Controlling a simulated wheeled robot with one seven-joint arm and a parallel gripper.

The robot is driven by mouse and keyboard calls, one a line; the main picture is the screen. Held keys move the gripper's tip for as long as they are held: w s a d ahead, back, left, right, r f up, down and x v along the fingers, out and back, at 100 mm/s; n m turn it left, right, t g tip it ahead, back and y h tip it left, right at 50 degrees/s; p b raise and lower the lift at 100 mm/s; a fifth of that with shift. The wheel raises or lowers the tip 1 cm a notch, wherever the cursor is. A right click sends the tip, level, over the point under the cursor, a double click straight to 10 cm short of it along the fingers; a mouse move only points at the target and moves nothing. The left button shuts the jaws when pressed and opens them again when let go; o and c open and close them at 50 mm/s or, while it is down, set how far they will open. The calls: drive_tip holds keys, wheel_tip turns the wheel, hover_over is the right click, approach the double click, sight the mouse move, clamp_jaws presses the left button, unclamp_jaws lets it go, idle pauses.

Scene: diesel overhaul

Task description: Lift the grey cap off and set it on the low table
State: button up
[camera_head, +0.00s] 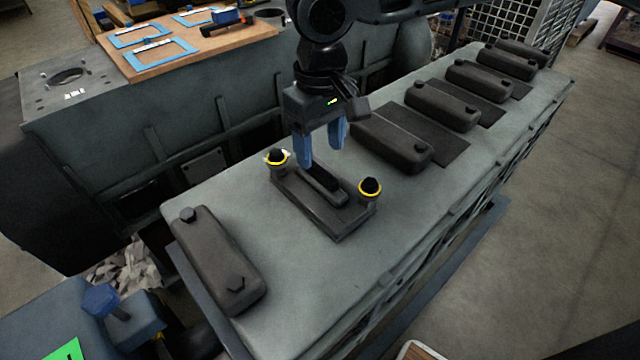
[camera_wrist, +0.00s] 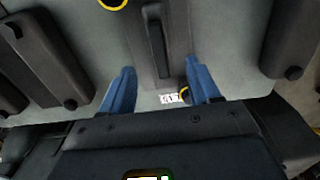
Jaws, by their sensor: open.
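The dark grey cap (camera_head: 343,222) sits on the engine top, a rectangular block with a raised bar along its middle. Two dark studs with yellow rings, one at the left (camera_head: 277,157) and one at the right (camera_head: 370,188), stand at its ends. In the wrist view the cap's bar (camera_wrist: 155,40) lies ahead, between the finger lines. My gripper (camera_head: 322,155) is open and empty above the cap's far side, apart from it; its blue fingers also show in the wrist view (camera_wrist: 160,68). I cannot tell which surface is the low table.
Similar dark covers lie along the engine top, one at front left (camera_head: 220,262) and several toward the back right. A wooden board with blue frames (camera_head: 185,55) is at upper left. A brown surface with a pale rim (camera_head: 422,350) shows at the bottom edge. Floor is open at right.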

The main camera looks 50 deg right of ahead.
sight(321, 169)
drive_tip(key=shift+s+f+p, duration=0.1)
drive_tip(key=shift+f+p, duration=0.3)
drive_tip(key=shift+f, duration=3)
clamp_jaws()
